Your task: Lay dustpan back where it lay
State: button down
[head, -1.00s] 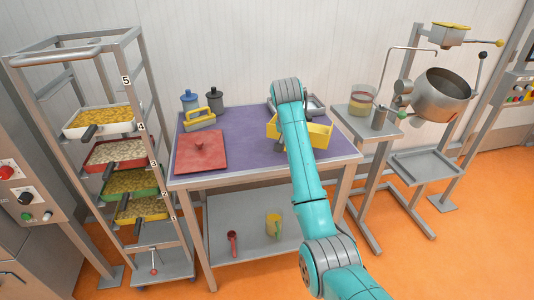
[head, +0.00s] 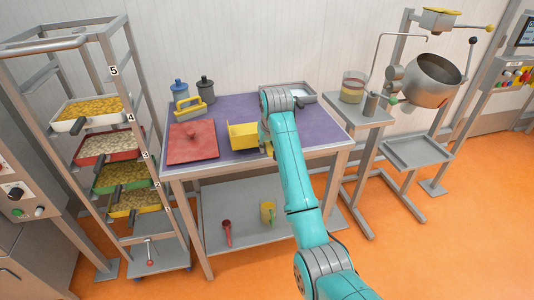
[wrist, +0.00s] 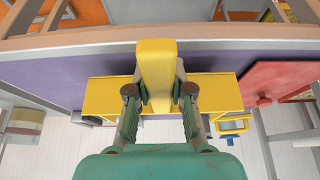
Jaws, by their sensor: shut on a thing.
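The yellow dustpan (head: 242,136) is over the purple tabletop, just right of the red lid. My gripper (wrist: 158,92) is shut on the dustpan's handle, which points toward the table's front edge in the wrist view. The dustpan's wide body (wrist: 218,93) shows on both sides of my fingers there. In the head view my arm hides the gripper and the dustpan's right part. I cannot tell whether the dustpan touches the tabletop.
The red lid (head: 193,142) with a knob lies on the table's left (wrist: 285,85). Behind it stand a yellow-handled tool (head: 188,106) and two canisters (head: 206,90). A metal tray (head: 303,92) is at the back right. The purple tabletop (head: 318,122) is clear right of my arm.

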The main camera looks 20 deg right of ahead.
jog(key=shift+f, duration=1.55)
jog(key=c, duration=1)
grip_release()
jog(key=shift+f, duration=0.1)
jog(key=shift+c, duration=0.2)
jog(key=v, duration=1.2)
